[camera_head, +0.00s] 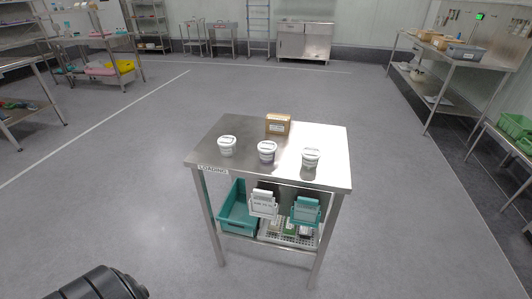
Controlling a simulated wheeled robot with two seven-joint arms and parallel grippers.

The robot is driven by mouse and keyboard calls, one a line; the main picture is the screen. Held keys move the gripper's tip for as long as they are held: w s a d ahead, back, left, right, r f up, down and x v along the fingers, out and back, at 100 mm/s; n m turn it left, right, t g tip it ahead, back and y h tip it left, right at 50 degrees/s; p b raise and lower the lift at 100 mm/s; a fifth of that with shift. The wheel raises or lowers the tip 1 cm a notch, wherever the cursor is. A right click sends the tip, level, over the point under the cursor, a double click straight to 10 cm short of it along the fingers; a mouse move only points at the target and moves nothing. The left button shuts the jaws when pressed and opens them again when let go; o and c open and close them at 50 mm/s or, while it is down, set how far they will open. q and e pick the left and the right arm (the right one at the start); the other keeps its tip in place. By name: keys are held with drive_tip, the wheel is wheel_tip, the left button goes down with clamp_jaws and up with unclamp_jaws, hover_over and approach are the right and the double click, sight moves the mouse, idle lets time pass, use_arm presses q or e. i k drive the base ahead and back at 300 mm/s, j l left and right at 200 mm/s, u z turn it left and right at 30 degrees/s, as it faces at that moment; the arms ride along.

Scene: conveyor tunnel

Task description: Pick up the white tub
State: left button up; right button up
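Three white tubs with lids and dark label markings stand upright on the steel table marked LOADING (235,174). The left tub (227,146) is near the table's left side. The middle tub (267,152) stands in front of a cardboard box. The right tub (311,158) is nearer the right side. The tubs are apart from one another, and nothing touches them. Neither of my grippers is in view. Only a black rounded part, apparently of my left arm, shows at the bottom left, well away from the table.
A cardboard box (278,124) sits at the table's back. A teal crate (233,207), a white container (263,204) and a teal container (306,209) are on the lower shelf. Floor around the table is clear. A side bench (462,63) stands at the right.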

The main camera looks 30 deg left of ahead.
sight(226, 144)
drive_tip(key=u, duration=1.4)
